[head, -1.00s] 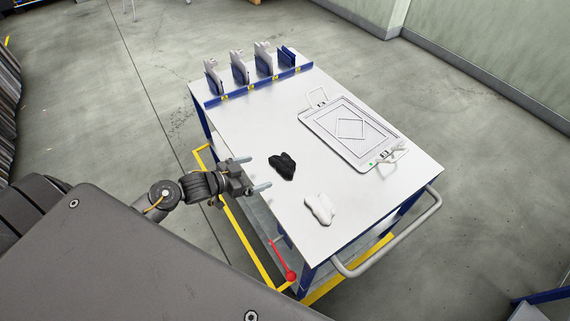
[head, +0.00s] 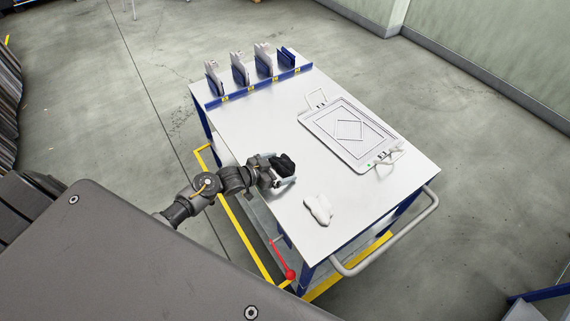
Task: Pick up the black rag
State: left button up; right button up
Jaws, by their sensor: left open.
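The black rag (head: 284,163) lies crumpled on the white top of the cart (head: 240,127), near its left edge. My left gripper (head: 281,172) is at the rag, with its open fingers on either side of it. One pale fingertip shows in front of the rag; the far finger is partly hidden. I cannot tell whether the fingers touch the cloth. My right gripper is not in view.
A white rag (head: 318,209) lies in front of the black one. A white framed tray (head: 352,132) with handles lies to the right. A blue rack (head: 260,86) with several upright pieces stands at the back. A grey handle bar (head: 389,240) runs along the front right edge.

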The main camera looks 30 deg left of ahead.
pick_arm(q)
jog(key=c, duration=0.6)
jog(key=shift+r, duration=0.6)
jog(key=a+r, duration=0.1)
jog(key=r, duration=0.1)
jog(key=w+a+r+b, duration=0.1)
jog(key=r, duration=0.1)
jog(key=a+r, duration=0.2)
jog(key=shift+w+r+b, duration=0.25)
jog(key=shift+r+b, duration=0.05)
jog(key=shift+b, duration=0.05)
jog(key=w+a+r+b, duration=0.3)
jog(key=w+a+r, duration=0.15)
jog(key=a, duration=0.45)
jog(key=s+d+r+m+g+h, duration=0.2)
jog(key=s+d, duration=0.7)
jog(key=s+d+r+m+g+h, duration=0.2)
jog(key=s+d+m, duration=0.1)
jog(key=s+d, duration=0.5)
jog(key=shift+s+d+h, duration=0.3)
jog(key=shift+s+d, duration=0.1)
